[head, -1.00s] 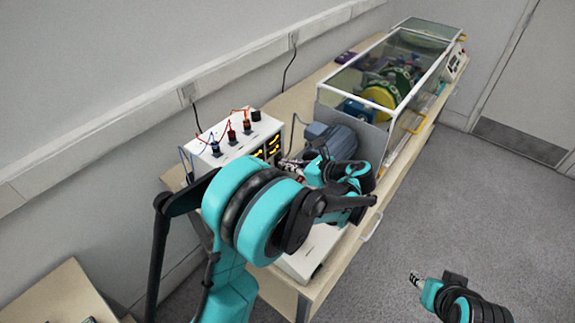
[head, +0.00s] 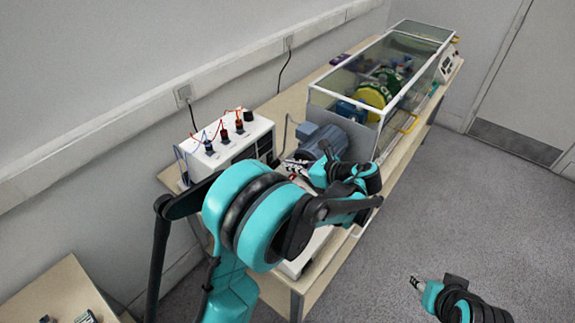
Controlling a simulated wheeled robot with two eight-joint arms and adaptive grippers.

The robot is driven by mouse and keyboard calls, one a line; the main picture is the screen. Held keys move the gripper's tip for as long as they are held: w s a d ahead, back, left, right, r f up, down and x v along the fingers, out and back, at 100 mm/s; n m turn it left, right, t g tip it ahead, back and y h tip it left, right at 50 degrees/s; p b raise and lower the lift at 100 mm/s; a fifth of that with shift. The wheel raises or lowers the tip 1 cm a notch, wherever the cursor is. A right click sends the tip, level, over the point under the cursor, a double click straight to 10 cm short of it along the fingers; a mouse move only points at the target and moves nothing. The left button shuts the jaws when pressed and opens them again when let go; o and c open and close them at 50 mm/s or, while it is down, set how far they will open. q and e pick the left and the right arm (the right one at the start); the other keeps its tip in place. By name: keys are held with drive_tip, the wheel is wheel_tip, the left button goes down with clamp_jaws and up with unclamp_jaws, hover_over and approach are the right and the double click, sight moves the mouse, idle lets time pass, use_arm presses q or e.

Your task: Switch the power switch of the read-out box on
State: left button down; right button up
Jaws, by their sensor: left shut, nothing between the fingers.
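A white box with a dark front panel (head: 228,152) and red and black plugs and wires on top stands at the back of the bench. I take it for the read-out box; its front panel is dark. I cannot make out its power switch. My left gripper (head: 290,164) is shut and empty, just right of that box's front and above a second, lower white box (head: 297,264). My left arm hides much of this lower box. My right gripper (head: 416,283) is over the floor at the lower right, away from the bench; its finger gap is too small to judge.
A blue-grey motor (head: 322,139) stands just behind my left gripper. A clear-walled enclosure (head: 345,101) with a yellow and green drum (head: 376,93) runs along the wooden bench (head: 292,101). Another table (head: 55,292) is at the lower left. The floor to the right is clear.

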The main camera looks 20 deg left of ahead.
use_arm(q)
drive_tip(key=p+v, duration=0.2)
drive_tip(key=v, duration=0.7)
use_arm(e)
drive_tip(key=r, duration=0.3)
drive_tip(key=shift+w+a, duration=0.15)
drive_tip(key=shift+a, duration=0.15)
use_arm(q)
drive_tip(key=shift+r, duration=0.1)
use_arm(e)
drive_tip(key=shift+f, duration=0.1)
